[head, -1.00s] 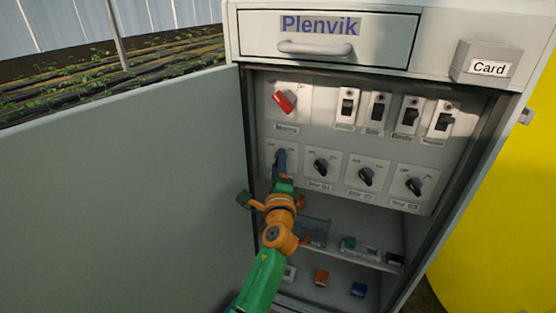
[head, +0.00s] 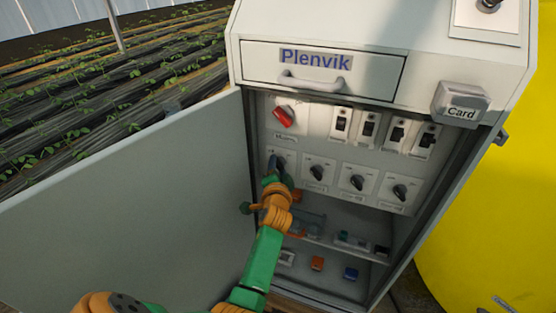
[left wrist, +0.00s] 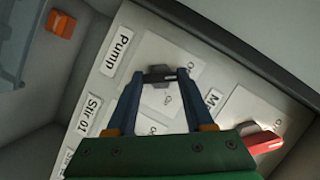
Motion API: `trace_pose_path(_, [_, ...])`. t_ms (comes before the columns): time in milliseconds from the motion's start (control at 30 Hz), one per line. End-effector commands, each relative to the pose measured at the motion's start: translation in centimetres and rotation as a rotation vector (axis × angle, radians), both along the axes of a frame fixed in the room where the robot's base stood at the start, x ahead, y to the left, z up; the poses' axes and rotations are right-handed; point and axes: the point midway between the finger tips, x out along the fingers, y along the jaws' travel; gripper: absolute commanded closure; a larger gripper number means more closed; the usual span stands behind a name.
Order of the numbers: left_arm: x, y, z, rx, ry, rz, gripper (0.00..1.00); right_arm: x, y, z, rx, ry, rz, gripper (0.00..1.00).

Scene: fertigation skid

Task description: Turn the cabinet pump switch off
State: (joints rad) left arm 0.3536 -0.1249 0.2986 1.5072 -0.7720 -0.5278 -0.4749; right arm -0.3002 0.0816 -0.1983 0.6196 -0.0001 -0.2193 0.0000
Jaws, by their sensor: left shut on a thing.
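The pump switch is a dark rotary knob (left wrist: 160,77) on a pale plate (head: 291,158), beside the label "Pump" (left wrist: 117,51) in the left wrist view. My left gripper (left wrist: 159,84) has its two blue fingers on either side of the knob, shut on it. In the head view my left gripper (head: 277,164) reaches into the cabinet (head: 250,60) to the leftmost knob of the lower row and mostly hides it. The knob's bar lies roughly level in the wrist picture; I cannot tell its setting for certain. My right gripper is not in view.
A red mains switch (head: 283,116) sits just above the pump switch. Stirrer knobs (head: 318,173) and several rockers (head: 368,127) are to the right. The open cabinet door (head: 150,190) stands left of my arm. A shelf (head: 325,238) with small parts is below.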

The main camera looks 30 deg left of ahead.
Motion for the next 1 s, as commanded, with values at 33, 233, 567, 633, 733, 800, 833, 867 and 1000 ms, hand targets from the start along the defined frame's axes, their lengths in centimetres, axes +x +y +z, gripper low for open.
trace_pose_path(33, [0.0, 0.0, 0.6, -0.028, -0.008, -0.001, 1.00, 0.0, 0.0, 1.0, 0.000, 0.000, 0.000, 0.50])
trace_pose_path(233, [0.0, 0.1, 0.5, -0.129, -0.031, -0.001, 1.00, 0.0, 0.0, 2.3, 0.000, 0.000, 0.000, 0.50])
trace_pose_path(567, [0.0, 0.1, 0.2, -0.202, -0.051, -0.001, 1.00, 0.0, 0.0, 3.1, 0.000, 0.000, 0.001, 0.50])
trace_pose_path(633, [0.0, 0.1, 0.2, -0.207, -0.052, -0.002, 1.00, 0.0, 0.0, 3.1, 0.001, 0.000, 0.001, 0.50])
trace_pose_path(733, [0.0, 0.1, 0.2, -0.210, -0.053, -0.002, 1.00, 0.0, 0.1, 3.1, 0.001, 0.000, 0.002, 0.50])
trace_pose_path(800, [0.0, 0.1, 0.2, -0.211, -0.054, -0.001, 1.00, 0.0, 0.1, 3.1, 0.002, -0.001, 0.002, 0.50])
trace_pose_path(833, [0.0, 0.1, 0.2, -0.211, -0.054, -0.001, 1.00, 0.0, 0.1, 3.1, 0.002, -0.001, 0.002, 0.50])
trace_pose_path(867, [0.0, 0.1, 0.2, -0.211, -0.054, -0.001, 1.00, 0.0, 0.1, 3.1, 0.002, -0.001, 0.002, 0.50])
trace_pose_path(1000, [0.0, 0.1, 0.2, -0.211, -0.054, -0.001, 1.00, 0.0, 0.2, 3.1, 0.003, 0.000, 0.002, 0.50])
